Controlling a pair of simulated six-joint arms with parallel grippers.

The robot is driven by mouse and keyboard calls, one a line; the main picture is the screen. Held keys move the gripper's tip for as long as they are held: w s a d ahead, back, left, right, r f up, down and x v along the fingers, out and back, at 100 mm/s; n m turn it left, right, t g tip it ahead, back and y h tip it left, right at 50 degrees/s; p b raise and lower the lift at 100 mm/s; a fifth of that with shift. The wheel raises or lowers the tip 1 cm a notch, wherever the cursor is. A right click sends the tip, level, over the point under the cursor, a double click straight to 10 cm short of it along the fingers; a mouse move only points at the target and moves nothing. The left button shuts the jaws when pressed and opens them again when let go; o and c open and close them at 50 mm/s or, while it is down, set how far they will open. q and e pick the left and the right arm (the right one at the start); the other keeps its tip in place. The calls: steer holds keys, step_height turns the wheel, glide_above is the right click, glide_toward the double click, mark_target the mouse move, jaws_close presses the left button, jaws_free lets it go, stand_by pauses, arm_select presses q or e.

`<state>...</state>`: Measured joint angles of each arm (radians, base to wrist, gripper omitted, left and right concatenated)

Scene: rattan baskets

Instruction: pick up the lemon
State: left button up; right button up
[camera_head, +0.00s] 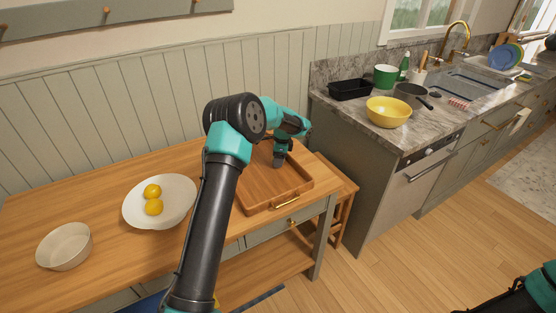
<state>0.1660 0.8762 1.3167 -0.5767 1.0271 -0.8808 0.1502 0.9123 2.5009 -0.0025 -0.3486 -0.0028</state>
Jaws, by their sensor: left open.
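Two yellow lemons lie close together on a wide white plate (177,208) on the wooden table: one lemon (152,190) behind, the other lemon (154,207) in front. My left gripper (277,164) points down over the wooden tray (262,196), to the right of the plate and well apart from both lemons. It is open, and I see nothing held in it; its fingers look small and dark here. My left arm passes in front of the tray's left part and hides it. My right gripper is out of view; only part of my right arm shows at the lower right.
An empty pale bowl (64,247) stands at the table's left. The wooden tabletop (110,200) is clear behind it. The stone counter at right holds a yellow bowl (388,112), green pot (385,76), black bin (350,90) and dark pan (411,95).

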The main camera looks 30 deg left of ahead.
arm_select(q)
steer(key=shift+f, duration=0.2)
stand_by(0.3)
steer(key=c, duration=0.6)
step_height(320, 180, up, 10)
steer(key=shift+r, duration=0.1)
stand_by(0.4)
stand_by(0.5)
steer(key=s+d+n, duration=0.3)
steer(key=s+d, duration=0.1)
steer(key=d, duration=0.3)
steer(key=s+d+f+n, duration=0.1)
steer(key=s+d, duration=0.3)
steer(key=d, duration=0.4)
steer(key=s+d+f+n+g+h, duration=0.1)
steer(key=s+d+n, duration=0.3)
steer(key=d, duration=0.4)
steer(key=shift+s+d+f+n, duration=0.1)
steer(key=shift+s+f+n, duration=0.1)
steer(key=shift+n, duration=0.1)
